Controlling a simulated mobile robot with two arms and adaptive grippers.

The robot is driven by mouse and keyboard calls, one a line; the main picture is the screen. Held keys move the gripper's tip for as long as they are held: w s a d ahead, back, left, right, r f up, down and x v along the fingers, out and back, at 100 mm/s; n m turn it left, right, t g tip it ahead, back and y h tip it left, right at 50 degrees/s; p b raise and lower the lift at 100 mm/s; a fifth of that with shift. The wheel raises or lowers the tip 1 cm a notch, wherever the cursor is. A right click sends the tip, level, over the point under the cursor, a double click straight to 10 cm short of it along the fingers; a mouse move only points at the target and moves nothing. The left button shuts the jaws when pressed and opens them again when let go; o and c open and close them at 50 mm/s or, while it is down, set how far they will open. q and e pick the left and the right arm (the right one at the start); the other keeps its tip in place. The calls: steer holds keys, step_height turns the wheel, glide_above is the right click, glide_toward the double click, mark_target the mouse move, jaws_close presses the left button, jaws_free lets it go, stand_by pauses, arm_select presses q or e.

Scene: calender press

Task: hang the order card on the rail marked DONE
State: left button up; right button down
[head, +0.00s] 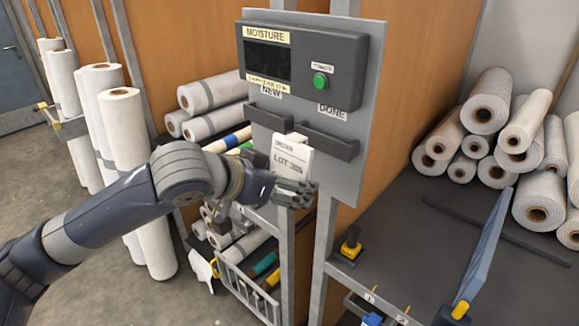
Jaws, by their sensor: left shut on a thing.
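The white order card (291,157), with LOT print on it, is upright in front of the grey panel. My left gripper (294,194) is shut on its lower part. The card's top is beside the left end of the dark rail under the DONE label (327,141). Whether it touches that rail cannot be told. The rail under the NEW label (268,117) is to the left and slightly higher, and looks empty. My right gripper is not in view.
The moisture box (310,62) with a green button (320,81) is above the rails. A wire basket (245,290) of rolls is below. White rolls (487,101) are stacked on the dark table at right. A blue panel (484,250) stands at the table's front.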

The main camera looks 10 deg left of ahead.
arm_select(q)
steer(key=shift+w+a+f, duration=0.1)
steer(key=shift+w+a, duration=0.3)
steer(key=shift+w, duration=0.45)
steer(key=w+d, duration=0.1)
steer(key=d+b, duration=0.1)
steer(key=shift+w+d, duration=0.3)
steer(key=shift+w, duration=0.05)
steer(key=w+d, duration=0.1)
steer(key=w+f+b, duration=0.1)
steer(key=w, duration=0.1)
steer(key=shift+d+f, duration=0.15)
steer(key=shift+d, duration=0.25)
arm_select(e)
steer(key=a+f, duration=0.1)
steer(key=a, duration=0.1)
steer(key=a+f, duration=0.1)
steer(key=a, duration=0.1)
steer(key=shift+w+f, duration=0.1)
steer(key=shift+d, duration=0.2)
arm_select(q)
steer(key=o, duration=1.2)
